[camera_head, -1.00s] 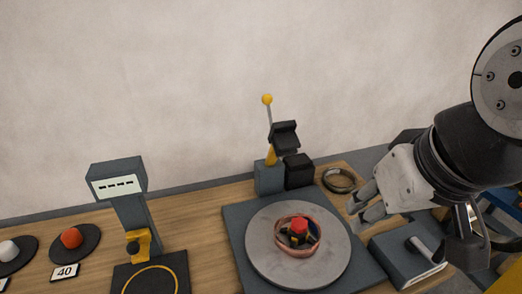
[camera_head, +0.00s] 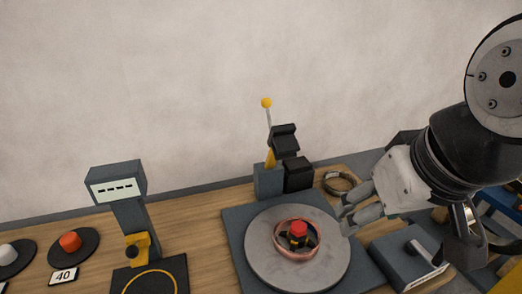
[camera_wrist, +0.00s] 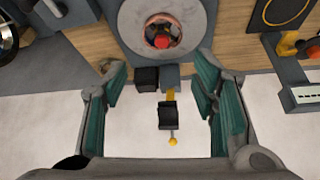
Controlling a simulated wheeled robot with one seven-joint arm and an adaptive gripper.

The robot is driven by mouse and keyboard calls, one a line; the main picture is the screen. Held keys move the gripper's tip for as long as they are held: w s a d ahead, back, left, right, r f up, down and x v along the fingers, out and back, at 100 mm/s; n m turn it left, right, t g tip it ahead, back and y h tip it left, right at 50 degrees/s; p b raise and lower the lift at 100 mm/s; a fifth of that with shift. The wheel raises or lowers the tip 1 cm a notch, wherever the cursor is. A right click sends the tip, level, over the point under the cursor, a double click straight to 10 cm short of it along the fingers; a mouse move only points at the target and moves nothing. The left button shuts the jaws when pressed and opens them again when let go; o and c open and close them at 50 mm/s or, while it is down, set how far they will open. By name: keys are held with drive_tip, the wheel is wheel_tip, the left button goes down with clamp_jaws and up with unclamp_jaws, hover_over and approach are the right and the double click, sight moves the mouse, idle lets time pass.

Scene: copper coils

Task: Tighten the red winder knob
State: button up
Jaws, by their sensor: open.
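The red winder knob (camera_head: 299,229) stands at the centre of the winder's round grey plate (camera_head: 262,259), with a copper coil (camera_head: 283,253) around it. In the wrist view the knob (camera_wrist: 162,41) is at the top centre, beyond my fingertips. My gripper (camera_head: 352,208) is to the right of the knob, above the plate's right edge, apart from the knob. In the wrist view my gripper (camera_wrist: 162,72) has its fingers spread wide with nothing between them.
A lever with a yellow ball (camera_head: 266,103) and a black block (camera_head: 298,174) stand behind the plate. A metal ring (camera_head: 338,183) lies at the back right. A grey box with a handle (camera_head: 408,258) is at the right. A display stand (camera_head: 117,184) is at the left.

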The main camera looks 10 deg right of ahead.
drive_tip(key=w+n+g, duration=0.1)
drive_tip(key=w+n, duration=0.3)
drive_tip(key=w, duration=0.4)
drive_tip(key=n+g+p, duration=0.1)
drive_tip(key=n+g, duration=0.3)
drive_tip(key=n, duration=0.7)
hover_over(298, 226)
wheel_tip(298, 226, down, 17)
wheel_tip(298, 226, down, 14)
drive_tip(key=shift+f+p, duration=0.25)
drive_tip(key=shift+p, duration=0.6)
drive_tip(key=c, duration=1.1)
